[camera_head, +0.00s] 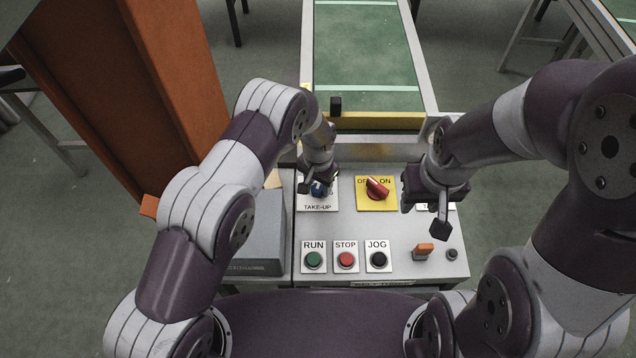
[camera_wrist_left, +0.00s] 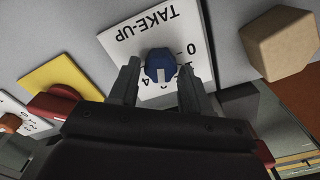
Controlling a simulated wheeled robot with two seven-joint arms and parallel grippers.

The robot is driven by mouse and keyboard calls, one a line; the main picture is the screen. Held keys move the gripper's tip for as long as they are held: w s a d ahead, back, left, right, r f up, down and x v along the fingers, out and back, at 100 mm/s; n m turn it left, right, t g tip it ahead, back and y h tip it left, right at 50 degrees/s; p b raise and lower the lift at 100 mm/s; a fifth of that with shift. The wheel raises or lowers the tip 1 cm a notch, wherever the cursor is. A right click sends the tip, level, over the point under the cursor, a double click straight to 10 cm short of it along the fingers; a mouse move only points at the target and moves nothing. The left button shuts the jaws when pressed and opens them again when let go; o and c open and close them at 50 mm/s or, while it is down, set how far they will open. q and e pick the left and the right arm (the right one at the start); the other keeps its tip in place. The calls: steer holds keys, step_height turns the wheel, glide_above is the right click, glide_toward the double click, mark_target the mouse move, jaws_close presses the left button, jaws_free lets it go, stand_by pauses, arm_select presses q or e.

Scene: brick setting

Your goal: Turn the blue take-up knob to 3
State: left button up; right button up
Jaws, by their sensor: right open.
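The blue take-up knob (camera_head: 319,188) sits on a white TAKE-UP plate (camera_head: 318,207) at the upper left of the control panel. In the left wrist view the knob (camera_wrist_left: 160,65) shows a white pointer mark, and the plate (camera_wrist_left: 125,38) appears upside down with its digits partly hidden; I cannot tell which digit the mark points at. My left gripper (camera_wrist_left: 158,80) is open, with one finger on each side of the knob and small gaps visible. My right gripper (camera_head: 436,205) is open and empty over the panel's right side, partly covering another white plate.
A red switch (camera_head: 377,189) on a yellow OFF/ON plate lies between my grippers. A green conveyor (camera_head: 365,50) runs behind.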

mark_target(318, 186)
arm_select(q)
steer(key=shift+o, duration=0.6)
steer(key=shift+r, duration=0.35)
step_height(318, 186, up, 12)
steer(key=b, duration=0.2)
steer(key=shift+b, duration=0.4)
